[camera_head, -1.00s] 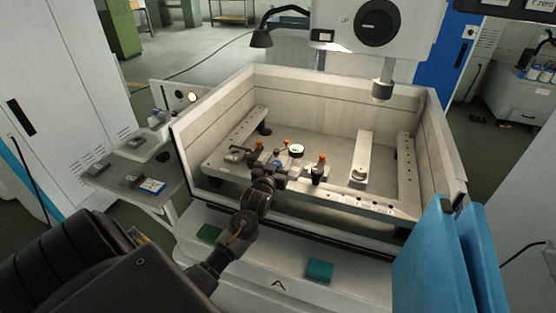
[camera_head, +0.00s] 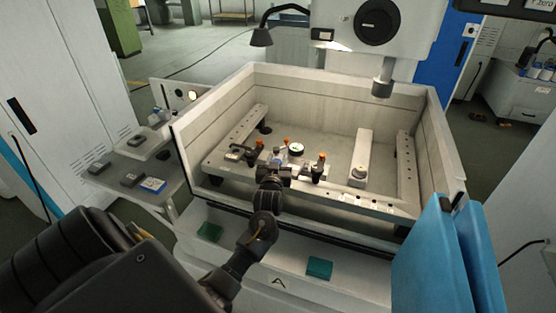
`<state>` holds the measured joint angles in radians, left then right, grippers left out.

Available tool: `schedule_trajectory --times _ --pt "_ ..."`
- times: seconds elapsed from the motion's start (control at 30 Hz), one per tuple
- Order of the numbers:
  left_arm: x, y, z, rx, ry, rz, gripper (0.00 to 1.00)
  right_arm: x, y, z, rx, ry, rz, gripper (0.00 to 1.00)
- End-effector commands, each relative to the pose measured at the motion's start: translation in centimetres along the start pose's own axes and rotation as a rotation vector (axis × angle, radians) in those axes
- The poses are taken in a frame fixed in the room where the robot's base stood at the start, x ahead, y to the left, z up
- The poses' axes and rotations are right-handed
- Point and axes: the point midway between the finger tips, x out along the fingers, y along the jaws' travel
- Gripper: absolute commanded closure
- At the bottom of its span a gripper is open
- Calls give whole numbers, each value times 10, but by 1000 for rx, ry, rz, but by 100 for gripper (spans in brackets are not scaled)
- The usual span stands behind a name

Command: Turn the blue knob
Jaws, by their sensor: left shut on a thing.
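My left arm reaches in from the lower left over the tank's front wall. My left gripper (camera_head: 277,166) is at the front rail inside the tank, between two orange-topped clamps, the left one (camera_head: 259,145) and the right one (camera_head: 321,158). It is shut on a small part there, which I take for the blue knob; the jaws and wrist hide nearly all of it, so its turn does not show. A round dial with a green mark (camera_head: 296,149) stands just behind and right of the gripper. My right gripper is not in view.
The pale tank wall (camera_head: 345,80) surrounds the work area. The machine head's spindle (camera_head: 382,88) hangs above the back right. A side shelf (camera_head: 115,180) holds small boxes. Blue panels (camera_head: 455,250) stand at front right. The tank floor behind the rail is mostly clear.

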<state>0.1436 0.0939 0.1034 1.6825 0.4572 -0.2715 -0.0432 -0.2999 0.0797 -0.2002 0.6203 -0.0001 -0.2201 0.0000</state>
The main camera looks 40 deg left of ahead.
Motion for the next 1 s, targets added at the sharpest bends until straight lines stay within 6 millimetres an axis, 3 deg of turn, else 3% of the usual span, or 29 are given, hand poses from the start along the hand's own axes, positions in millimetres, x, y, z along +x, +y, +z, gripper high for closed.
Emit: schedule_trajectory --times 0.4,0.43,0.6,0.87,1.0 --pt "0 -2 -2 3 1 -77 89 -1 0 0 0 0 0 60" --pt "0 -2 -2 2 1 -77 65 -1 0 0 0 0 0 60" --pt "0 -2 -1 2 1 -77 44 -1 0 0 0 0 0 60" --pt "-1 -1 0 2 0 -76 44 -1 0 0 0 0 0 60" --pt "-11 0 2 2 -1 -75 44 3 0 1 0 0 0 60"
